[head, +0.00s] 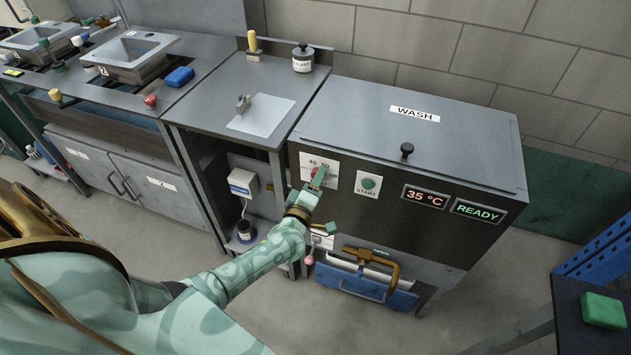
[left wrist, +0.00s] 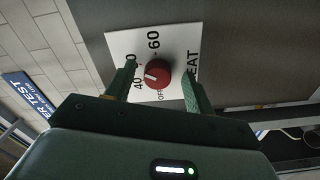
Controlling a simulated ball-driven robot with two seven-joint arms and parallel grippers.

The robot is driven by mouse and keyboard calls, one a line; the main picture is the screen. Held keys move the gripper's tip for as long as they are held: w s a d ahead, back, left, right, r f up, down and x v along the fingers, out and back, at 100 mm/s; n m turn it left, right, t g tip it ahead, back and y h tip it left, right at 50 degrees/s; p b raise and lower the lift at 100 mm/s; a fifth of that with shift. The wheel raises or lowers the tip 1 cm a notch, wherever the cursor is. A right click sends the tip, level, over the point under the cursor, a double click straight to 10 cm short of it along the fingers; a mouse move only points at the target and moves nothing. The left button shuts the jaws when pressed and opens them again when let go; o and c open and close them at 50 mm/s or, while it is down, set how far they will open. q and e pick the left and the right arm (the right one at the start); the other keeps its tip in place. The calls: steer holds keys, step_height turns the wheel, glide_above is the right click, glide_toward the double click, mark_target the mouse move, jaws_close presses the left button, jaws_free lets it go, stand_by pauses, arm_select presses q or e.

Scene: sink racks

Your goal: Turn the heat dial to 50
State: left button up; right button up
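The heat dial is a red round knob (left wrist: 157,73) on a white plate (left wrist: 122,43) marked OFF, 40, 60 and HEAT; a further number is partly hidden by a finger. The knob's white mark points toward the 40 side. In the head view the plate (head: 307,161) is on the front of the dark WASH unit (head: 440,190), and my gripper covers part of it. My left gripper (left wrist: 158,70) is open, with one finger on each side of the knob and gaps visible; in the head view it is at the plate (head: 318,181). My right gripper is not in view.
Right of the dial are a green START button (head: 369,184), a 35 °C display (head: 425,198) and a READY display (head: 478,211). A metal side table (head: 205,104) stands left of the unit.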

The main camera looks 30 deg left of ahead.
arm_select(q)
steer(key=p+v, duration=0.3)
steer(key=v, duration=1.3)
steer(key=shift+s+d, duration=0.15)
steer(key=s+d+f+m+g+h, duration=0.2)
steer(key=s+f+m+g+h, duration=0.15)
steer(key=s+f+m, duration=0.5)
steer(key=s+d+f+m+g+h, duration=0.25)
steer(key=s+f+m+g, duration=0.3)
steer(key=f, duration=0.65)
steer(key=s+f+m+g+y, duration=0.1)
steer(key=s+f+m+g, duration=0.2)
steer(key=s, duration=0.9)
steer(key=s+f+m+g+y, duration=0.1)
steer(key=s+f+m+g, duration=0.2)
steer(key=s, duration=0.9)
step_height(320, 180, down, 3)
steer(key=shift+s+a+f+m+g, duration=0.1)
steer(key=shift+s+a+m+g, duration=0.25)
steer(key=shift+g, duration=0.75)
